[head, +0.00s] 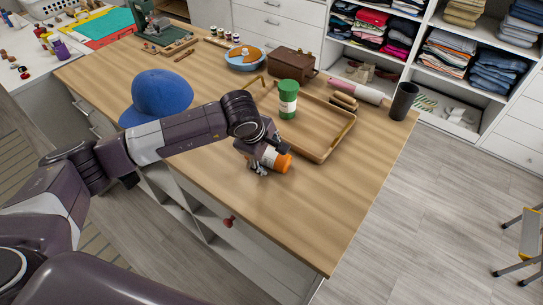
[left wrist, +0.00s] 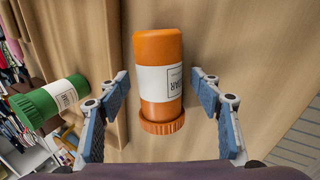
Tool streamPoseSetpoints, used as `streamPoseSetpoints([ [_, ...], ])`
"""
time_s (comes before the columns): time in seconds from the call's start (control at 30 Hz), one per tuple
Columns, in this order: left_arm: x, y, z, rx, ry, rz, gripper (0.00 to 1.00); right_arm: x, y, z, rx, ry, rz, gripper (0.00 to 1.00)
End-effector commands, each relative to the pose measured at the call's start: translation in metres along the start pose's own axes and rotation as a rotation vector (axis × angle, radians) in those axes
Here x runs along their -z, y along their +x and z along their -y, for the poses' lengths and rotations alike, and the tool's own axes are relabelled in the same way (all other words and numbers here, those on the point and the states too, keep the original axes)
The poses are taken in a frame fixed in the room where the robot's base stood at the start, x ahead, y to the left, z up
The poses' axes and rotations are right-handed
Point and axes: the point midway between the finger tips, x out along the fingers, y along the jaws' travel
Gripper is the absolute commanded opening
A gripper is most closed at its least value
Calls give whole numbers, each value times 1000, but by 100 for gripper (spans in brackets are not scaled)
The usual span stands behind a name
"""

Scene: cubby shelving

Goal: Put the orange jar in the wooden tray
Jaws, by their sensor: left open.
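The orange jar (head: 284,162), with a white label, is on the wooden table just in front of the tray, partly hidden by my left gripper (head: 268,160). In the left wrist view the orange jar (left wrist: 158,75) sits between the two open fingers of my left gripper (left wrist: 160,110), with a gap on each side; its ridged orange lid is at the near end. The wooden tray (head: 337,140) is on the table right behind the jar, a low frame with raised rims. My right gripper is not in view.
A green jar (head: 288,98) appears to stand in the tray; it also shows in the left wrist view (left wrist: 58,98). A blue cap (head: 160,95) lies left. A brown box (head: 291,63), a blue bowl (head: 245,62) and a dark cup (head: 403,100) stand farther back. The front right tabletop is clear.

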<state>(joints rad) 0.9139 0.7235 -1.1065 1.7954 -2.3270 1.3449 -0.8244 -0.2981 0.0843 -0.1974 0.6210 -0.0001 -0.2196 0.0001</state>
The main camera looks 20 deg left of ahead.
Motion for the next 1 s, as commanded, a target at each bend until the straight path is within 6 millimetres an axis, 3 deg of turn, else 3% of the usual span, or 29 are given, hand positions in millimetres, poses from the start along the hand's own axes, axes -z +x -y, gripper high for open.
streamPoseSetpoints([
  [0.07, 0, 0, 0, 0, 0, 0, 57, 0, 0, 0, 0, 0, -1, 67],
  [0.5, 0, -1, 0, -1, 0, 0, 9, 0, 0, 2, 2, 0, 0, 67],
  [0.77, 0, -2, -2, -2, 0, 0, 8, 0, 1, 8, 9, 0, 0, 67],
  [1.0, 0, -23, -12, -5, 0, 0, 8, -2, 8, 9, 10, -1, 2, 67],
])
